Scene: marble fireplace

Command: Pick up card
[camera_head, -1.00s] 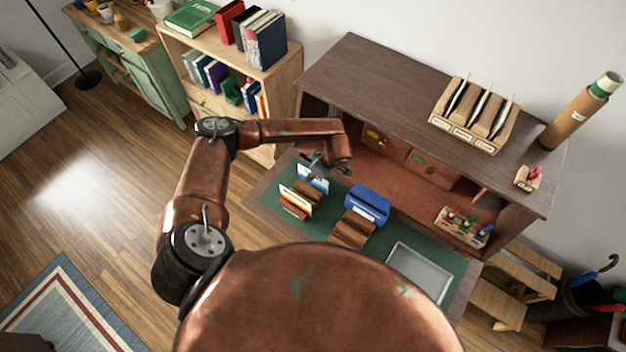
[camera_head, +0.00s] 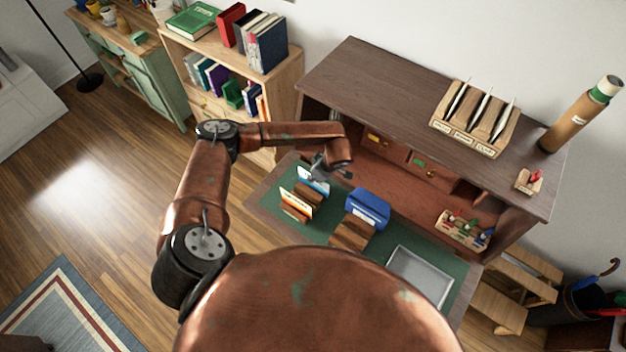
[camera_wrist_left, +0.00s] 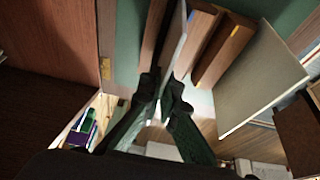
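A white card with a blue band (camera_head: 314,181) stands in a wooden holder (camera_head: 309,193) on the green desk mat (camera_head: 264,200). My left gripper (camera_head: 326,172) is at the card's upper right edge. In the left wrist view the card shows nearly edge-on (camera_wrist_left: 177,45), and the fingertips of my left gripper (camera_wrist_left: 162,88) come close together on either side of it. They look shut on it, with the card still low at its holder. A second card, white and orange (camera_head: 296,204), stands in front of it. My right gripper is not in view.
A blue box (camera_head: 368,207) and a wooden stepped holder (camera_head: 352,233) stand right of the cards. A grey tray (camera_head: 420,277) lies farther right. The desk's upper shelf (camera_head: 390,85) overhangs behind; a bookcase (camera_head: 270,90) stands at left.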

